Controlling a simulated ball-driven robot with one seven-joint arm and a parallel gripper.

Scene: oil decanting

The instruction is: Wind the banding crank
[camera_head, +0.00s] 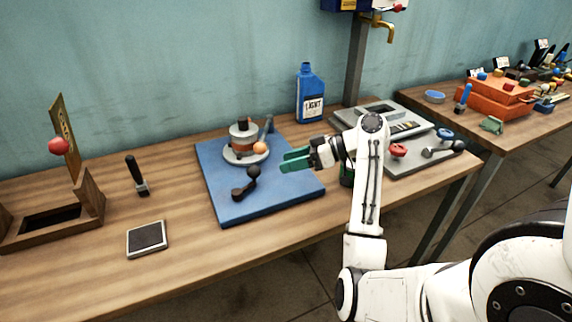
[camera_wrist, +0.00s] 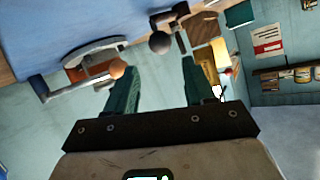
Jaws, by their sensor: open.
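The banding device stands on a blue base board (camera_head: 290,189) on the wooden table. It has a round grey turntable (camera_head: 238,158) with a copper-banded drum and an orange ball knob (camera_head: 260,147). In front of it on the board is a dark crank (camera_head: 246,184) with a black ball knob. My gripper (camera_head: 284,160), with green fingers, is open and empty to the right of the turntable and crank, apart from both. In the wrist view the orange knob (camera_wrist: 117,68) shows by the left fingertip and the crank's black knob (camera_wrist: 160,42) shows beyond the gap between the fingers.
A blue bottle (camera_head: 310,95) stands behind the board. A grey panel with a red knob (camera_head: 398,150) is to the right. A black-handled tool (camera_head: 136,175), a small dark pad (camera_head: 146,238) and a wooden box (camera_head: 90,195) with a red ball lie left. Bare tabletop lies in front.

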